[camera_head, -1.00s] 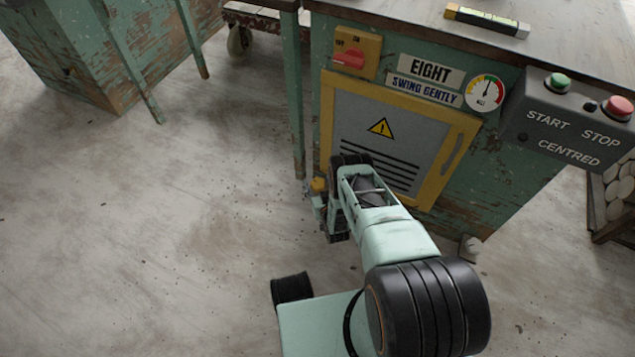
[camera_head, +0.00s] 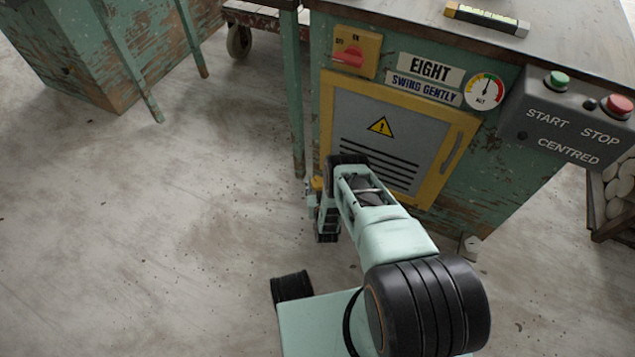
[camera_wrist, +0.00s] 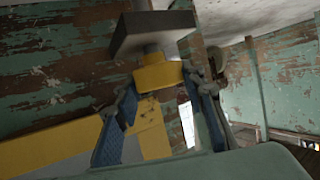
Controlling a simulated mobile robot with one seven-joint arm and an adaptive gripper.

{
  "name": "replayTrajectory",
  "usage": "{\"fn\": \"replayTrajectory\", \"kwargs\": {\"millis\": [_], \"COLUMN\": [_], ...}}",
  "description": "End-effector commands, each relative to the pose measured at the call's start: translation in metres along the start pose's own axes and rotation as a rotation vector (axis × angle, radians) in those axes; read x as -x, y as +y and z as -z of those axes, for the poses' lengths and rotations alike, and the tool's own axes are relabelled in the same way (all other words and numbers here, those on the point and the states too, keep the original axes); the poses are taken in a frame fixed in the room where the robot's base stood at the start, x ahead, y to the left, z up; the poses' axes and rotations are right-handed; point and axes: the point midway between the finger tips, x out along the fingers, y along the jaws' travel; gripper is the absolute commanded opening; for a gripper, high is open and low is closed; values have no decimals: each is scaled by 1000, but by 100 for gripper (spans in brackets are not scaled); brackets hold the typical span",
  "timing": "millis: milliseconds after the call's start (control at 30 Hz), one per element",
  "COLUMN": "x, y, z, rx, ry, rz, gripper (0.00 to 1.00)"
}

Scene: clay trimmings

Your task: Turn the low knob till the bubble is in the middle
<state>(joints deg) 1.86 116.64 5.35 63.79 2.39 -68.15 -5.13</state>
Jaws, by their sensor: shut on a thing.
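The low yellow knob (camera_wrist: 160,76) sits on a short grey stem under a flat grey foot plate (camera_wrist: 150,32) in the wrist view. In the head view a bit of the knob (camera_head: 317,183) shows beside my wrist, low by the cabinet's left front leg. My gripper (camera_wrist: 161,84) has its fingertips on both sides of the knob, shut on it. In the head view my arm hides most of the gripper. The spirit level (camera_head: 487,18) lies on the bench top with a yellow-green vial; its bubble is too small to place.
The green cabinet has a yellow-framed door (camera_head: 390,135), a red switch (camera_head: 349,54), a dial (camera_head: 485,91) and a grey START/STOP box (camera_head: 566,125). A crate (camera_head: 612,225) stands at right. The floor (camera_head: 150,220) at left is clear.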

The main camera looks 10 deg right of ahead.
Motion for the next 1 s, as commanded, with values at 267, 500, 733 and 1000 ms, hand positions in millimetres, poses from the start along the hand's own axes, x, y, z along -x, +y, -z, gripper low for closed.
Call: {"fn": "replayTrajectory", "kwargs": {"millis": [267,500,733,1000], "x": [-1,0,-1,-3], "y": [0,0,1,-1], "z": [1,0,1,6], "rx": [0,1,18,50], "ry": [1,0,2,1], "rz": [1,2,37,119], "gripper": [52,56,56,56]}}
